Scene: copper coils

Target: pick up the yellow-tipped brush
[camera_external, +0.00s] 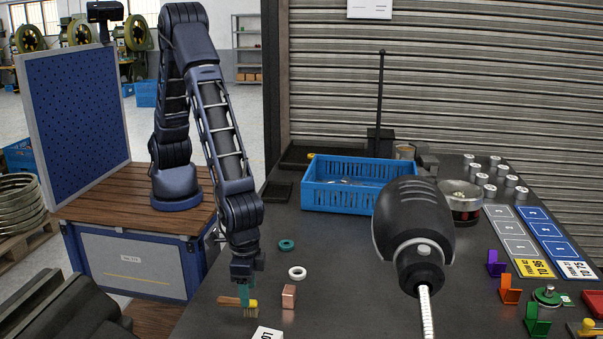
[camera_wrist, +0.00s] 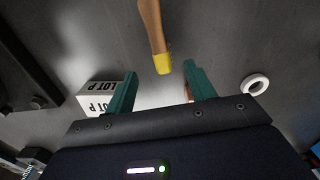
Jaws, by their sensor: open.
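The yellow-tipped brush (camera_external: 232,301) lies on the dark table at the front, below my gripper (camera_external: 245,290). In the wrist view its brown handle (camera_wrist: 152,25) comes in from the top and ends in a yellow tip (camera_wrist: 162,64). My gripper (camera_wrist: 160,76) is open, with its two teal fingers apart. The yellow tip appears in the gap between the fingertips, nearer the right finger. I cannot tell whether the fingers touch the brush or how far above it they are.
A copper block (camera_external: 289,297) stands just right of the gripper. A white ring (camera_external: 297,273) and a teal ring (camera_external: 286,245) lie behind it. A white LOT P box (camera_wrist: 96,98) is close by. A blue crate (camera_external: 345,200) stands farther back. A large black tool (camera_external: 414,230) occupies the foreground.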

